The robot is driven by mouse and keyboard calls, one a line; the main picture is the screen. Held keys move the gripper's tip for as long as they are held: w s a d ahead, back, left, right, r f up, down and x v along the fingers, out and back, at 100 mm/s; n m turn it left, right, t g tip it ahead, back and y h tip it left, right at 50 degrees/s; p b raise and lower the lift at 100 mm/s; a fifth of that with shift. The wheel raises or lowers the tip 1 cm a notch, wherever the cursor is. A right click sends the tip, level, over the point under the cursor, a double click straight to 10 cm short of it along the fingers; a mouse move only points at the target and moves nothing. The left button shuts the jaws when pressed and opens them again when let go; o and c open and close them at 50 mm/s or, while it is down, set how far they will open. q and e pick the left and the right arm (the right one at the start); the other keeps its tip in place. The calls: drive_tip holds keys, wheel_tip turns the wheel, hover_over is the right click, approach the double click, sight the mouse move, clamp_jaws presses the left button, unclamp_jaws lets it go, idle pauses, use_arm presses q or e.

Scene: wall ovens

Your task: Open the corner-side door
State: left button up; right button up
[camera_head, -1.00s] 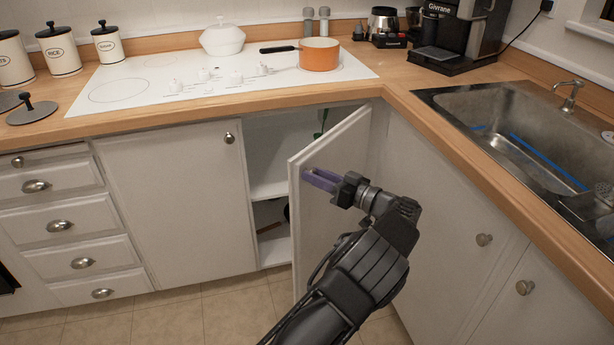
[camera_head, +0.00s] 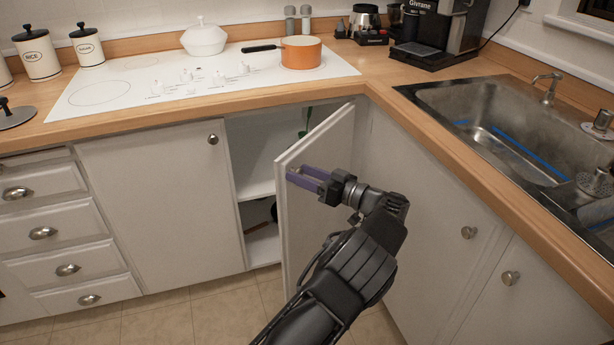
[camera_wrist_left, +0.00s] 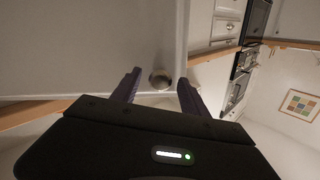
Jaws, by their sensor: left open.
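The corner-side door (camera_head: 316,157) is a white cabinet door that stands ajar, swung out from the corner below the counter. The opening shows the cabinet's inside (camera_head: 252,150), with a shelf, something green and a dark item. My left gripper (camera_head: 296,175) is open at the door's free edge, its purple fingers pointing left. In the left wrist view a round metal knob (camera_wrist_left: 160,78) shows between the two spread fingers; I cannot tell whether they touch it. My right gripper is not in view.
A closed white door (camera_head: 165,200) and drawers (camera_head: 65,235) are at left. More closed doors stand under the sink (camera_head: 510,140) at right. The wooden counter edge (camera_head: 200,115) runs above. An orange pot (camera_head: 301,53) is on the white cooktop. Tiled floor (camera_head: 200,305) shows below.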

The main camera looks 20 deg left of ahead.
use_arm(q)
drive_tip(key=s+d, duration=0.1)
drive_tip(key=d, duration=0.6)
drive_tip(key=shift+d, duration=0.35)
